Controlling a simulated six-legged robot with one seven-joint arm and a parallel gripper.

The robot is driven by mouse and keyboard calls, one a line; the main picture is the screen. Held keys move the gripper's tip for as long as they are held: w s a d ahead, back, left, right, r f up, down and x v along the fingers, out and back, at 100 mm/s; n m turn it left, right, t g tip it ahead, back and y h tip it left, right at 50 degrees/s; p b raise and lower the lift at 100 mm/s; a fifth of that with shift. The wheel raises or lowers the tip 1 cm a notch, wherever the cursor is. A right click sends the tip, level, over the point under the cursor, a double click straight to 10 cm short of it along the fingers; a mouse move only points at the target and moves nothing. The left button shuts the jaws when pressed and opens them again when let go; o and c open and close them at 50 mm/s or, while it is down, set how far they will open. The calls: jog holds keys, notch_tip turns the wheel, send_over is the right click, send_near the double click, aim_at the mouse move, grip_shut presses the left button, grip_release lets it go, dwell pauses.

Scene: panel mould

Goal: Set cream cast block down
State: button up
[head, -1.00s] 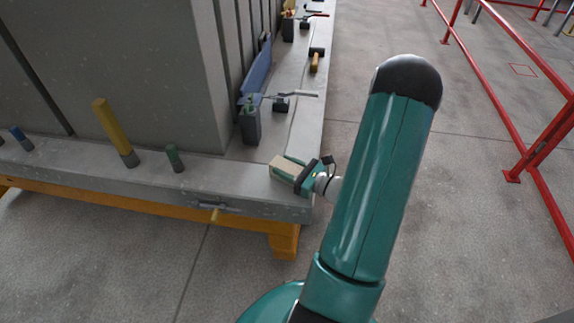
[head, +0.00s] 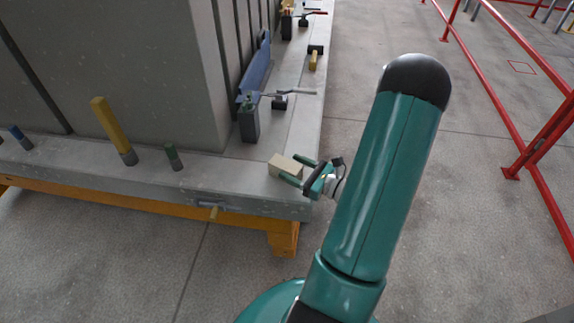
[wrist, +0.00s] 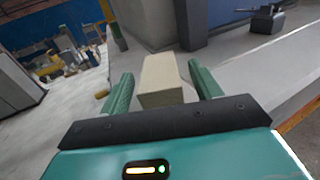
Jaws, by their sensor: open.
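The cream cast block (head: 285,165) rests on the grey concrete ledge (head: 240,178) near its front right corner. In the wrist view the block (wrist: 160,82) sits straight ahead, its near end between or just beyond my fingertips. My gripper (head: 301,168) is open on the right side of the block. In the wrist view its two green fingers (wrist: 163,84) stand apart, with a gap showing on each side of the block. The block's underside is hidden.
A dark grey clamp (head: 249,121) with a lever stands behind the block. A green peg (head: 173,156) and a yellow handle (head: 112,130) stand to the left. A tall grey panel (head: 120,60) rises behind them. A red railing (head: 500,70) stands at right over open floor.

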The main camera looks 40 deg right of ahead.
jog(key=v, duration=0.9)
jog(key=w+a+r+n+g+y, duration=0.25)
jog(key=a+r+n+g, duration=0.35)
jog(key=a+n, duration=0.4)
jog(key=w+a+r+n+g+y, duration=0.25)
jog(key=a+r+n+g, duration=0.25)
jog(key=a+n+g, duration=0.5)
jog(key=s+a+r+n+t+h, duration=0.4)
jog(key=a+r+n+h, duration=0.5)
jog(key=r+n, duration=0.3)
jog(key=shift+a+r+n+h, duration=0.25)
jog(key=shift+a+n+h, duration=0.05)
jog(key=shift+a+n, duration=0.25)
